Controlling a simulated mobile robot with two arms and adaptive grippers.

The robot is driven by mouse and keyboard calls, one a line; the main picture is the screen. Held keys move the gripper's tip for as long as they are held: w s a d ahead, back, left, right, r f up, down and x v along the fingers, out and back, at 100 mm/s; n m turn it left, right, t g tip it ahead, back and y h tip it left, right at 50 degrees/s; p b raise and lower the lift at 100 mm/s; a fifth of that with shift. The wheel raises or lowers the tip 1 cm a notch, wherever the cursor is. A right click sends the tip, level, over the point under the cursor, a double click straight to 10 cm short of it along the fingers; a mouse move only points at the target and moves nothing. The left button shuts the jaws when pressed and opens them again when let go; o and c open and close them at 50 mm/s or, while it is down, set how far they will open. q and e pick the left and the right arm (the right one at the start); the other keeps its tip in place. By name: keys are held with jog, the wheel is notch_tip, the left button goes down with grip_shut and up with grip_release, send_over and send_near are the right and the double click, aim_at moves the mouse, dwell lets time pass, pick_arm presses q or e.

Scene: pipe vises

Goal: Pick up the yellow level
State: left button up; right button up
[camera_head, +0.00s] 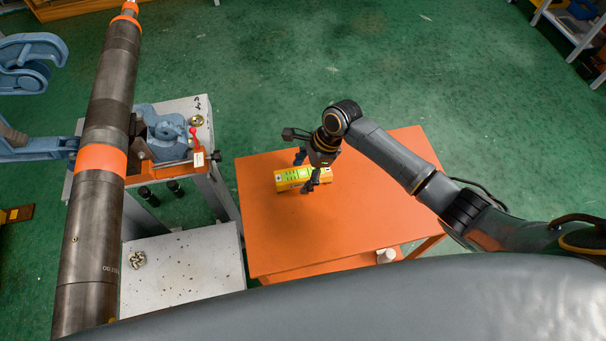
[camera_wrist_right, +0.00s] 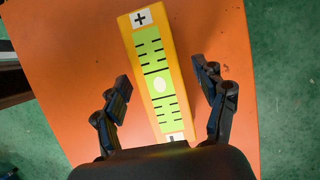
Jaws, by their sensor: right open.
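The yellow level (camera_head: 288,179) lies flat on the orange table (camera_head: 350,230), toward the table's left side. It has a green scale face with black marks and plus and minus ends, seen large in the right wrist view (camera_wrist_right: 174,62). My right gripper (camera_head: 308,172) is over the level, pointing down, with a finger on either side of it. In the right wrist view the open fingers (camera_wrist_right: 162,88) straddle the level with a gap on each side. Whether the fingertips are down at the level's height is hard to tell. My left gripper is not in view.
A thick grey pipe with orange bands (camera_head: 101,160) runs along the left, by a blue vise (camera_head: 163,130) on a grey bench (camera_head: 205,128). A white cup-like item (camera_head: 386,255) sits by the table's near edge. The table's right part is clear.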

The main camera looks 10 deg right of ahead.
jog(key=shift+f+p, duration=0.25)
jog(key=shift+p, duration=0.15)
dwell(0.3)
jog(key=shift+c, duration=0.2)
grip_shut()
